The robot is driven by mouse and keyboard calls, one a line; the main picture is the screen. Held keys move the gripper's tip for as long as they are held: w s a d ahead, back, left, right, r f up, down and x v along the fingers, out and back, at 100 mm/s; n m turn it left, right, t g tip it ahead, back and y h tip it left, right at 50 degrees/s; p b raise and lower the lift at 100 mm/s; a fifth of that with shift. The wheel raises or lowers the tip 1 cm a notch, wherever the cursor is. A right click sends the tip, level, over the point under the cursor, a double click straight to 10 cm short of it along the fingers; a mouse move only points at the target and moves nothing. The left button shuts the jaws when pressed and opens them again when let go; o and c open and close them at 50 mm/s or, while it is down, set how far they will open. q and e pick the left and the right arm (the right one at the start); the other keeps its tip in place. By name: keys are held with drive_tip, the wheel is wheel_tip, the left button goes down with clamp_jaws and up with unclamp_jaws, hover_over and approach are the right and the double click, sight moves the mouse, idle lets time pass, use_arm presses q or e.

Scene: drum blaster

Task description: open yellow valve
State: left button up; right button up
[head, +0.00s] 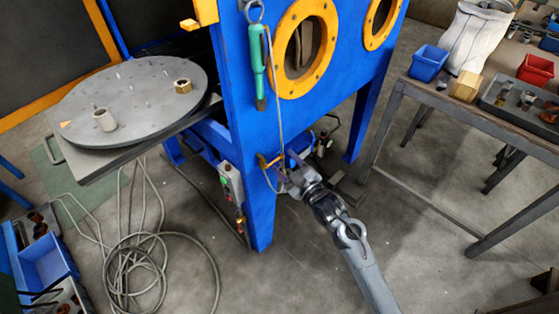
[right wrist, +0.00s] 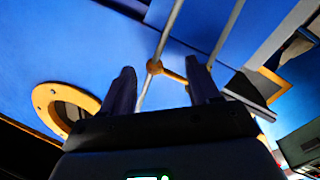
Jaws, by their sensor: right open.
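The yellow valve (head: 268,162) is on a thin pipe at the lower front corner of the blue blaster cabinet (head: 247,130). My right gripper (head: 286,170) is right beside it, to its lower right. In the right wrist view, the fingers of my right gripper (right wrist: 162,84) stand apart with nothing seen held between them. The valve's round orange-yellow body (right wrist: 154,67) and its short lever show in the gap between the fingertips. Whether a finger touches the lever I cannot tell. My left gripper is in neither view.
A green-handled tool (head: 257,65) hangs on the cabinet above the valve. A control box with buttons (head: 230,183) is on the leg to the left. A round turntable (head: 135,95) is at the left, with coiled hoses (head: 140,265) on the floor. A workbench (head: 480,115) stands at the right.

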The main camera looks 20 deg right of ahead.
sight(280, 156)
drive_tip(key=shift+b+x, duration=0.6)
drive_tip(key=shift+x, duration=1.25)
clamp_jaws()
